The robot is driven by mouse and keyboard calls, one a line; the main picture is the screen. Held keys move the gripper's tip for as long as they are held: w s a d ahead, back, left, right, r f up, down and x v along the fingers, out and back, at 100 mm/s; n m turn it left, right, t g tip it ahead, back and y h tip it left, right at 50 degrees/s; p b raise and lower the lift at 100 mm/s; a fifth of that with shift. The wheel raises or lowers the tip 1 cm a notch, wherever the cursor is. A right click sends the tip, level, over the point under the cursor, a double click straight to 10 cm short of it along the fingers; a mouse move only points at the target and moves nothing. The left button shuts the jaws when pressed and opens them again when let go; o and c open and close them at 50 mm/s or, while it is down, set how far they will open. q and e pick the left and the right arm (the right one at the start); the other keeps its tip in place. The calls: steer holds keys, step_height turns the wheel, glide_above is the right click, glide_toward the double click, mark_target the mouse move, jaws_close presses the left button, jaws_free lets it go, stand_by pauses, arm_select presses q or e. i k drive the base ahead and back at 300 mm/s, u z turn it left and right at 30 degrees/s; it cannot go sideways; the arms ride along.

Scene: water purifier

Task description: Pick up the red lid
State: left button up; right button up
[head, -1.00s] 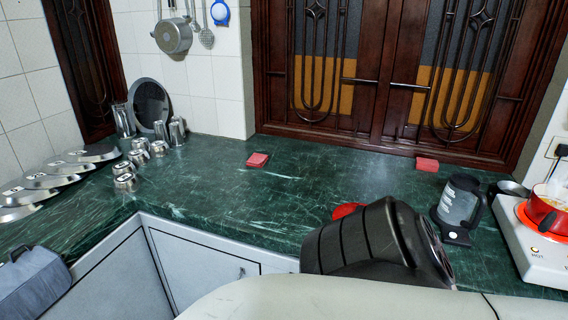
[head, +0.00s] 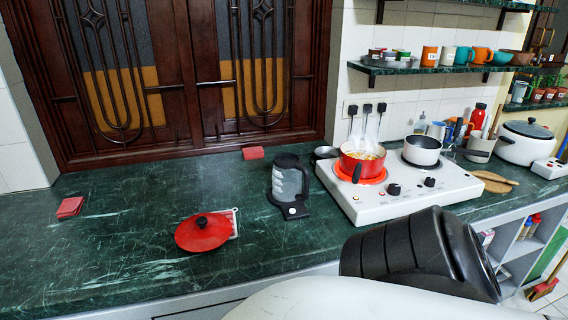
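The red lid (head: 203,231) has a black knob and lies on the green marble counter (head: 120,225), left of the middle in the head view. A white and red item (head: 232,222) shows at its right edge, partly under or behind it; I cannot tell which. A large part of my own arm, dark at its end, fills the lower right, well to the right of the lid. Neither gripper's fingers can be seen.
A kettle (head: 288,187) stands right of the lid. Beyond it a white stove (head: 409,194) holds a steaming red pot (head: 361,163) on a glowing burner and a white pot (head: 421,150). Red blocks lie at the left (head: 69,207) and back (head: 253,153). The counter around the lid is mostly clear.

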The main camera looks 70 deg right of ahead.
mark_target(204, 232)
steer(key=z, duration=2.2)
